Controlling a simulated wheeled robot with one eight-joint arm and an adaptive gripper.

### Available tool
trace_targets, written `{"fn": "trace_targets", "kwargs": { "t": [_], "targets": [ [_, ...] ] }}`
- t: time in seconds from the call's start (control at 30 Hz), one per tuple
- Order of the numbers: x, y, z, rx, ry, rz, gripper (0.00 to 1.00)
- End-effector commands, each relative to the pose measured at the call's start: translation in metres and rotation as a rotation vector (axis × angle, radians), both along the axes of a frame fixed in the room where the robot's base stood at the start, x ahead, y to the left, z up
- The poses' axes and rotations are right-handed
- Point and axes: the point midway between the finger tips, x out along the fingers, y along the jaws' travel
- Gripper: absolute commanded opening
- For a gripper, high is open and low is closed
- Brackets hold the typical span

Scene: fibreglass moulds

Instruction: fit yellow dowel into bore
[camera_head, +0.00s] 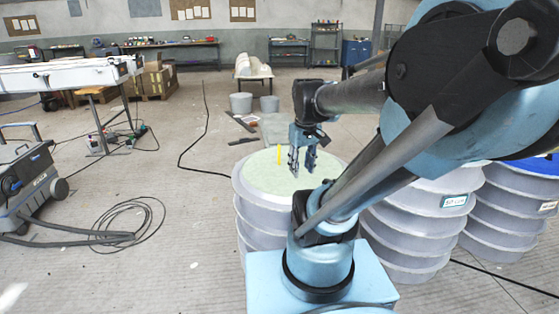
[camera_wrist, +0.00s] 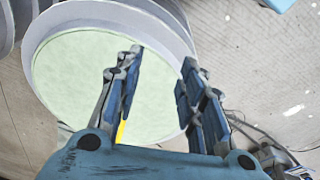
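The yellow dowel (camera_head: 279,153) stands upright on the pale green round top (camera_head: 258,178) of a grey stack of moulds. In the head view my gripper (camera_head: 302,163) hangs over this top, just right of the dowel and apart from it. My gripper points down with its fingers spread and nothing between them. In the wrist view the fingers (camera_wrist: 163,75) are also apart. A short piece of the dowel (camera_wrist: 121,132) shows there beside the left finger, which partly hides it. I cannot make out a bore in either view.
More stacked grey moulds (camera_head: 418,225) stand to the right. A grey machine with hoses (camera_head: 35,190) and a coiled cable (camera_head: 128,222) lie at the left. Two grey buckets (camera_head: 241,103) stand behind. The floor left of the stack is mostly clear.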

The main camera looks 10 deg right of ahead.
Motion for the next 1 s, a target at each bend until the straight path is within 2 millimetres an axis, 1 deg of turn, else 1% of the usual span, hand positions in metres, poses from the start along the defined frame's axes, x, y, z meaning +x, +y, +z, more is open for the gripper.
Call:
{"fn": "trace_targets", "kwargs": {
  "t": [0.03, 0.2, 0.37, 0.5, 0.77, 1.0],
  "targets": [
    [0.012, 0.001, 0.008, -0.004, 0.005, 0.033, 0.36],
    [0.049, 0.003, 0.028, -0.02, 0.026, 0.151, 0.36],
    [0.086, 0.005, 0.042, -0.033, 0.045, 0.261, 0.36],
    [0.12, 0.007, 0.051, -0.043, 0.061, 0.358, 0.36],
    [0.185, 0.011, 0.059, -0.057, 0.089, 0.537, 0.36],
    [0.247, 0.016, 0.055, -0.064, 0.114, 0.702, 0.36]
  ]
}}
